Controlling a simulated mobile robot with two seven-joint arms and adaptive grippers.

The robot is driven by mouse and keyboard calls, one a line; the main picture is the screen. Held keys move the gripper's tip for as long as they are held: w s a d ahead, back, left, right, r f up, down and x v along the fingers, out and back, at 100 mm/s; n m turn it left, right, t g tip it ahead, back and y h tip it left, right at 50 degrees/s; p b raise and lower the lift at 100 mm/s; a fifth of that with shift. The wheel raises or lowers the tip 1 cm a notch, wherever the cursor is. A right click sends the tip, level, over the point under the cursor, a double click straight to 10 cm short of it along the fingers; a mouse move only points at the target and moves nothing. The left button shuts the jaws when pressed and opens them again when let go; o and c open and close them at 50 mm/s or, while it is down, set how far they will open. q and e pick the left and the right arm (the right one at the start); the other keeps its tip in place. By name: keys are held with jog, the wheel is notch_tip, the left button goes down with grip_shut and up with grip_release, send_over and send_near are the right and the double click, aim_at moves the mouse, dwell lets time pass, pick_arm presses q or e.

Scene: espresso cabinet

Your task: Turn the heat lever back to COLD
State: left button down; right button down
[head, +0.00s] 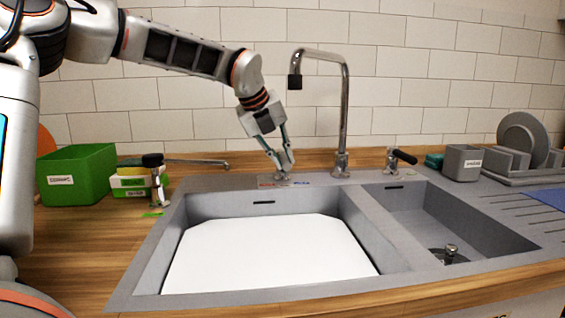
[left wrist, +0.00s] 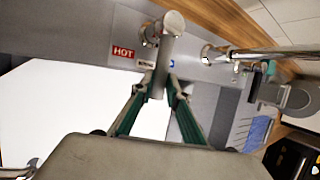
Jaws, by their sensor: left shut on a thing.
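The heat lever (left wrist: 166,57) is a grey metal bar with a round end, standing at the back rim of the sink. In the left wrist view a red HOT label (left wrist: 123,52) lies left of it and a pale label (left wrist: 145,64) lies close to its left side. A bit of blue shows just right of it. My left gripper (left wrist: 158,88) has one finger on each side of the lever and is shut on it. In the head view my left gripper (head: 282,170) reaches down to the back rim and mostly hides the lever. My right gripper is not in view.
The tall faucet (head: 343,115) stands close to the right of my left gripper. A small black-handled tap (head: 402,157) is further right. A green bin (head: 77,172) and boxes stand at the left. A white sheet (head: 268,254) covers the large basin's floor.

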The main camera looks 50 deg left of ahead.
pick_arm(q)
jog(key=shift+w+d+f+n+y+b, duration=0.3)
jog(key=shift+w+d+f+n, duration=0.1)
jog(key=shift+w+n, duration=0.15)
jog(key=shift+d+r+n+g, duration=0.1)
jog(key=shift+n+g, duration=0.15)
jog(key=shift+g, duration=0.05)
jog(key=shift+w+d+r+n+y+b, duration=0.1)
jog(key=shift+w+r+n+y+b, duration=0.05)
jog(key=shift+w+n+y+b, duration=0.2)
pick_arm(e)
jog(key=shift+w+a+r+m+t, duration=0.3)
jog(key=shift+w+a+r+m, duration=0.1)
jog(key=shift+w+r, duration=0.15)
pick_arm(q)
jog(key=shift+r, duration=0.1)
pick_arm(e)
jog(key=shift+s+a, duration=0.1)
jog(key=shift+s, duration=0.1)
pick_arm(q)
jog(key=c, duration=2)
grip_release()
jog(key=shift+o, duration=0.2)
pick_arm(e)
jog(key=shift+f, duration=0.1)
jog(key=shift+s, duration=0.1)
